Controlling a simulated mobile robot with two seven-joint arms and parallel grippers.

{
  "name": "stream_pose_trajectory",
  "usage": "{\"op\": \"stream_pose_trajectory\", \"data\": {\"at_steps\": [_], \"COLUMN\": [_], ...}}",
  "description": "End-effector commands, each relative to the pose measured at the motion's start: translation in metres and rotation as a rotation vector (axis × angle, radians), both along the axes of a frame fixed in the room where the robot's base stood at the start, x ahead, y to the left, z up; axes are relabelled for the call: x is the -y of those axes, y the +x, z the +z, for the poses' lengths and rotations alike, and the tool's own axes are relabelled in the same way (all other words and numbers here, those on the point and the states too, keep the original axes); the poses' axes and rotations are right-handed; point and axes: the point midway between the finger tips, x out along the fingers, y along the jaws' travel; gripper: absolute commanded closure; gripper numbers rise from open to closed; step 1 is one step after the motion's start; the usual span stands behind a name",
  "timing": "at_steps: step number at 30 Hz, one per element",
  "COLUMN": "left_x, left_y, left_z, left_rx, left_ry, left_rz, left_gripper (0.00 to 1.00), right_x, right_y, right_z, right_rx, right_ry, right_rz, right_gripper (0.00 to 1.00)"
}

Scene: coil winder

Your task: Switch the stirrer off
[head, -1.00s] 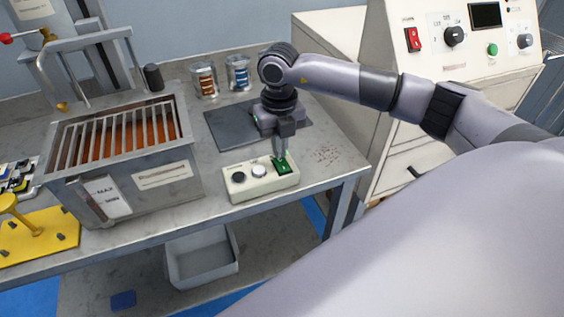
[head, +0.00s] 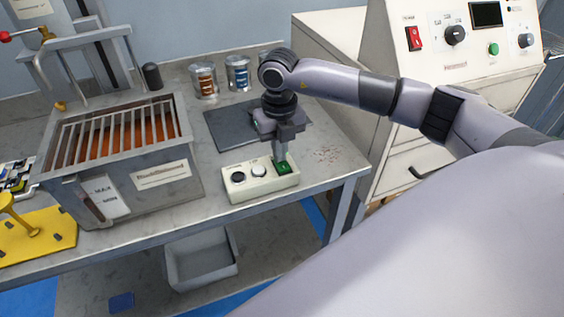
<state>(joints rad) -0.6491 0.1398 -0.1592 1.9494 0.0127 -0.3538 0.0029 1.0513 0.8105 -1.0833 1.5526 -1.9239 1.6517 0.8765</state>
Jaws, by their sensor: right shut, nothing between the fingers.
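A cream control box (head: 262,188) sits near the front edge of the grey bench. On its top are a black knob (head: 238,177), a round white button (head: 259,171) and a green rocker switch (head: 284,168). My right gripper (head: 279,158) points down with its fingers shut and empty. Its fingertips are at the green switch, over its back left part; whether they touch it I cannot tell. The fingers hide part of the switch. A metal tank (head: 122,200) with a grille over orange-brown liquid stands left of the box. My left gripper does not show.
Two cans, one brown-labelled (head: 204,82) and one blue-labelled (head: 238,73), stand behind. A dark flat plate (head: 226,125) lies behind the box. A yellow fixture (head: 40,238) is at far left. A cream cabinet (head: 470,75) with a red switch (head: 413,38) stands right.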

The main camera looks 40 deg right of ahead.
Motion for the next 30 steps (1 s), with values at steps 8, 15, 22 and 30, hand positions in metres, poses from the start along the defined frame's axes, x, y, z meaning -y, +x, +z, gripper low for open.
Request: {"op": "stream_pose_trajectory", "data": {"at_steps": [8, 15, 22, 30], "left_x": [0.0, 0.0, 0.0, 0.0], "left_y": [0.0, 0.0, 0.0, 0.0], "left_z": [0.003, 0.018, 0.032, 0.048], "left_rx": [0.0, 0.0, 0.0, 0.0], "left_ry": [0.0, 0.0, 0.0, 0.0], "left_rz": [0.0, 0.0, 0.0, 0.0], "left_gripper": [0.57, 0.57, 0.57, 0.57], "right_x": [0.0, 0.0, 0.0, 0.0], "right_y": [-0.001, -0.001, -0.001, 0.0], "right_z": [0.001, 0.022, 0.041, 0.063], "right_rx": [-0.005, -0.002, -0.002, -0.001], "right_ry": [-0.001, -0.001, -0.001, 0.0], "right_rz": [0.001, 0.0, 0.0, 0.0], "right_gripper": [1.0, 1.0, 1.0, 1.0]}}
